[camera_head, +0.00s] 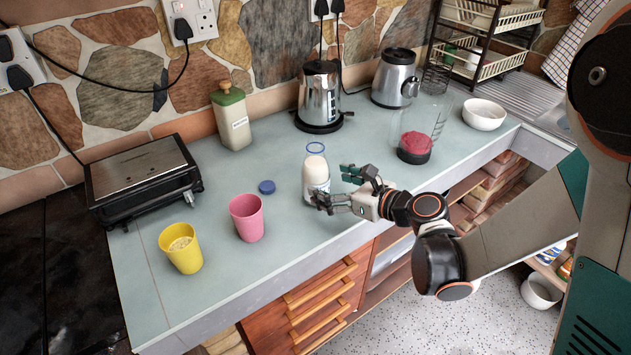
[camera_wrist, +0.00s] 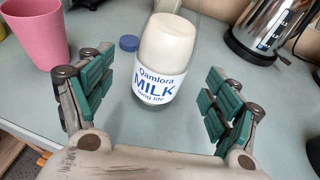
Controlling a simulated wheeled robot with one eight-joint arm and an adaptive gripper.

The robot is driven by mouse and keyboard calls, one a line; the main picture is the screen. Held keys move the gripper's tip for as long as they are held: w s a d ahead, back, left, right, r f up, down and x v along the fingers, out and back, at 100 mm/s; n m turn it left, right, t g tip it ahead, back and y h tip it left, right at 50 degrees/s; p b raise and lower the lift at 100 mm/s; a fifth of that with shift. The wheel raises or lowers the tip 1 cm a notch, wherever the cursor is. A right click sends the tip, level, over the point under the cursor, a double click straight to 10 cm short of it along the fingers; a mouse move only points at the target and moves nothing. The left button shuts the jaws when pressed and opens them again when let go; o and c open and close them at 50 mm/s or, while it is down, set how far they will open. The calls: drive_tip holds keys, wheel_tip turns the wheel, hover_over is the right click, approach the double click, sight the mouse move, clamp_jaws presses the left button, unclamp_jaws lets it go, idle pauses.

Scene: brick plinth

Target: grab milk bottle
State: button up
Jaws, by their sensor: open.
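The milk bottle (camera_head: 315,173) stands upright on the counter, a clear bottle with white milk and a blue ring at its open top. In the wrist view the milk bottle (camera_wrist: 163,62) shows a white label with blue "MILK" lettering. My gripper (camera_head: 336,188) reaches in from the right at the bottle's front side. In the wrist view my gripper (camera_wrist: 156,95) is open, with one green-padded finger on each side. The bottle is centred ahead between the fingers, with visible gaps on both sides. The bottle's base is partly hidden by my gripper in the head view.
A pink cup (camera_head: 247,217) and a yellow cup (camera_head: 181,248) stand to the left. A blue cap (camera_head: 267,187) lies beside the bottle. A blender jug (camera_head: 416,138) stands to the right. A kettle (camera_head: 319,97) and a green-lidded container (camera_head: 231,118) stand behind. The counter's front edge lies under my arm.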

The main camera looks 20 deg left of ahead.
sight(315, 178)
drive_tip(key=shift+b+x, duration=1.1)
drive_tip(key=shift+x, duration=2.05)
drive_tip(key=shift+w+d+f, duration=0.1)
drive_tip(key=shift+w+d, duration=0.05)
drive_tip(key=c, duration=1.7)
drive_tip(key=shift+r+p, duration=3.7)
drive_tip(key=shift+r, duration=6.15)
drive_tip(key=shift+r, duration=0.1)
